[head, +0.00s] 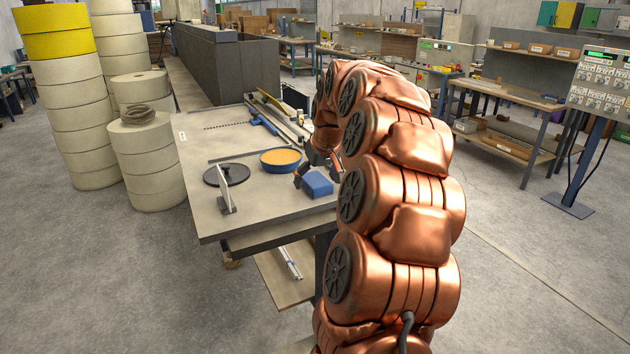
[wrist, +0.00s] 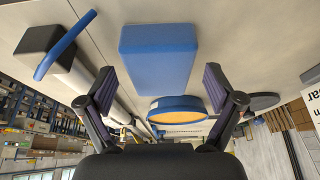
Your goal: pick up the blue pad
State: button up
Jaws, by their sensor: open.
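The blue pad (head: 317,184) is a small block lying on the grey workbench (head: 262,211) near its right edge. In the wrist view the blue pad (wrist: 158,58) lies ahead of and between the spread fingers. My gripper (wrist: 158,88) is open and empty, with a dark finger on each side. In the head view my gripper (head: 308,177) is close to the pad and partly hidden by my copper-coloured arm. I cannot tell whether a finger touches the pad.
A blue-rimmed bowl with orange contents (head: 281,160) stands just behind the pad. A black disc (head: 226,174) and an upright plate on a stand (head: 224,192) are to the left. Long rails and a blue-handled tool (head: 263,121) lie at the back. The bench front is clear.

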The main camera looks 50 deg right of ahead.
aim_at(314, 182)
jog(key=shift+c, duration=0.3)
jog(key=c, duration=1.1)
jog(key=shift+r+b, duration=1)
jog(key=shift+r, duration=0.7)
jog(key=shift+s+a+b, duration=0.4)
jog(key=shift+s+a, duration=0.35)
jog(key=shift+s, duration=0.15)
jog(key=s+a+r+b, duration=0.1)
jog(key=s+a+b, duration=0.3)
jog(key=s+a, duration=0.4)
jog(key=s, duration=0.2)
jog(key=shift+s+a+r, duration=0.25)
jog(key=shift+s+a, duration=0.05)
jog(key=shift+a, duration=0.05)
